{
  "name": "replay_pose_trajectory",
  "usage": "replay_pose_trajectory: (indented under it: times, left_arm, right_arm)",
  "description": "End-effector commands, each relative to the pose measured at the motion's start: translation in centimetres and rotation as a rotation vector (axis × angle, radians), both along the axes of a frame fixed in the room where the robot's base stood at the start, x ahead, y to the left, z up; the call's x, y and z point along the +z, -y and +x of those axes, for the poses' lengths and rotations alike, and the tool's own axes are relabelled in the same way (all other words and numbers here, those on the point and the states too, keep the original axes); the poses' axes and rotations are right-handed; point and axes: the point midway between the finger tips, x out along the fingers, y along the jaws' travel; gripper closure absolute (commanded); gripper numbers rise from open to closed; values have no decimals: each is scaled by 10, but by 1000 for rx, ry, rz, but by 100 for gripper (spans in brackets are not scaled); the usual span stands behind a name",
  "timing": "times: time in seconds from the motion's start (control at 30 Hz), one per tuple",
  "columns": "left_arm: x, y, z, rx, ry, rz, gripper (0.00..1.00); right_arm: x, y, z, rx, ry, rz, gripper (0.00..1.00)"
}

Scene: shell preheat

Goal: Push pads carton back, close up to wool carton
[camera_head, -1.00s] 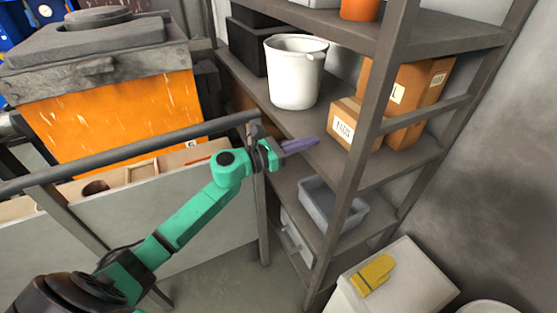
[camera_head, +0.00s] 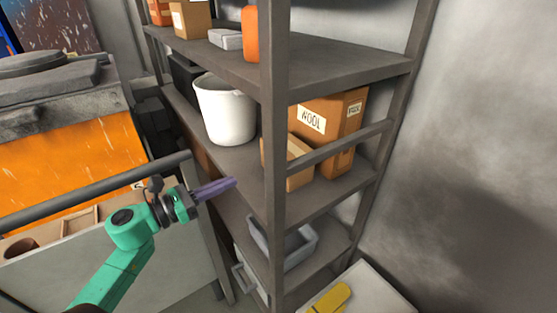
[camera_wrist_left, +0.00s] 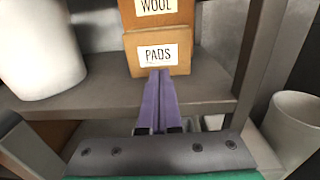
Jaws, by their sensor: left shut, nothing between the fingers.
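The pads carton (camera_wrist_left: 152,60) is a small brown box with a PADS label, on the middle shelf. In the head view it is partly behind the shelf post (camera_head: 289,170). The larger wool carton (camera_head: 325,118) stands behind it; its label also shows in the left wrist view (camera_wrist_left: 153,9). I cannot tell how wide the gap between them is. My left gripper (camera_head: 233,182) is shut and empty, its purple fingers pointing at the pads carton's front. In the left wrist view, the fingertips (camera_wrist_left: 159,72) overlap its lower front; in the head view they look short of it.
A white bucket (camera_head: 225,112) stands on the same shelf, left of the cartons. The shelf's front post (camera_head: 273,200) rises right of my gripper. A grey bin (camera_head: 290,245) sits on the shelf below. A railing (camera_head: 100,190) runs beside my arm.

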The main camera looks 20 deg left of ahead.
Motion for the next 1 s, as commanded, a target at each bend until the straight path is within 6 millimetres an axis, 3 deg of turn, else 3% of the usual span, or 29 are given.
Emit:
replay_pose_trajectory:
  times: [0.1,0.2,0.5,1.0]
  left_arm:
    - [7,13,23,-3,4,0,100]
    - [7,23,43,-1,4,0,100]
    - [5,51,94,1,0,-1,100]
    - [-3,58,107,-1,2,1,100]
  right_arm:
    - [13,-21,-9,0,-12,28,0]
    - [21,-28,-14,3,-20,39,0]
    - [51,-9,-6,2,-9,12,0]
    - [45,-15,-6,-1,-8,20,0]
